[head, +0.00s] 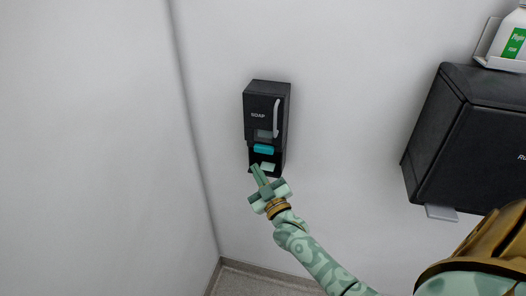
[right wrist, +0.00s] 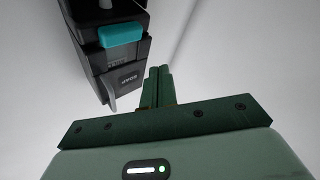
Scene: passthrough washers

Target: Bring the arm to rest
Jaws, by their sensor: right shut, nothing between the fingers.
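My right gripper (head: 257,170) is shut and empty, just in front of the lower part of a black soap dispenser (head: 259,101) on the wall. Its arm comes in from the lower right. In the right wrist view the closed fingers (right wrist: 158,72) point up the picture, with the dispenser (right wrist: 112,50) to their left and a gap between them. I cannot tell whether a fingertip touches the dispenser in the head view. A teal bar (head: 264,149) crosses the dispenser's lower front. My left gripper is not in view.
A larger black box (head: 465,135) is fixed to the wall at the right, with a grey tab (head: 441,213) below it. A white bottle (head: 512,42) with a green label stands above it. The wall left of the dispenser is bare. A little floor (head: 250,283) shows at the bottom.

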